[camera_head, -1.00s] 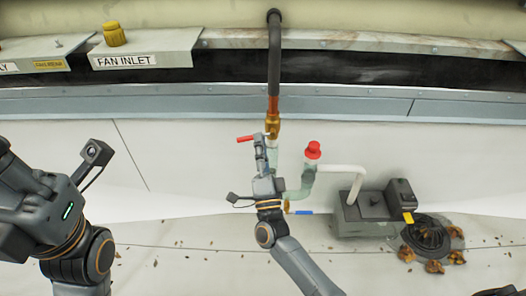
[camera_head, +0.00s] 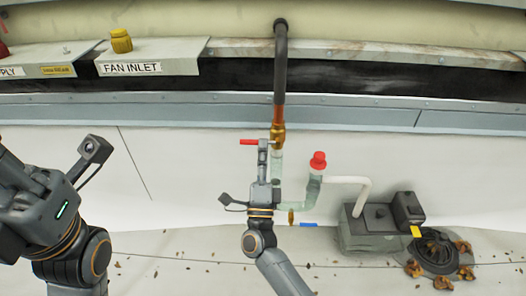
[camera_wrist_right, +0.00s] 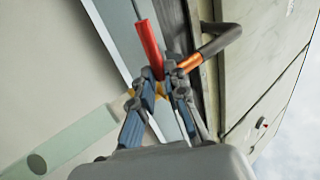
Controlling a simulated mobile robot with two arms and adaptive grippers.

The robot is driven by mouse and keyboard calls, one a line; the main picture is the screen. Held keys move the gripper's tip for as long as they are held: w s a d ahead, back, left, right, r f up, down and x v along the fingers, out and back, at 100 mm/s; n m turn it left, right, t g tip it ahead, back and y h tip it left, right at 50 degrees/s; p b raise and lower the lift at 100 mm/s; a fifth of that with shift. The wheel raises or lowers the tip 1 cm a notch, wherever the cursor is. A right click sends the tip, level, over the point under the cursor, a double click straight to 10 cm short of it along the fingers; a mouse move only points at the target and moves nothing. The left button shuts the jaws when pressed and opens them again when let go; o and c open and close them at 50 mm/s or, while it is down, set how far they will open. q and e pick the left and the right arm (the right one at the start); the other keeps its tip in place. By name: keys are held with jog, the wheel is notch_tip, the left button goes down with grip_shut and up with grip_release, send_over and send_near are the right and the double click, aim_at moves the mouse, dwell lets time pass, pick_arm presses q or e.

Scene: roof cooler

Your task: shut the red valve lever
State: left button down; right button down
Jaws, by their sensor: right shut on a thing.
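The red valve lever (camera_head: 248,142) sticks out to the left of the brass valve (camera_head: 278,135), crosswise to the upright pipe. My right gripper (camera_head: 263,145) is at the lever, just left of the valve, and is shut on it. The fingers hide part of the lever and valve. Of my left gripper (camera_head: 40,205), only the body shows at the left edge; its fingertips are not visible.
A dark hose (camera_head: 280,70) rises above the valve. A clear tube (camera_head: 277,165) lies below it, beside a red-capped fitting (camera_head: 318,162). A blue-handled valve (camera_head: 307,225), a grey pump box (camera_head: 375,232) and a drain with leaves (camera_head: 437,250) are lower right.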

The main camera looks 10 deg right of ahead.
jog(key=c, duration=1.3)
grip_release()
jog(key=shift+c, duration=0.2)
jog(key=v, duration=1.2)
jog(key=shift+r, duration=0.1)
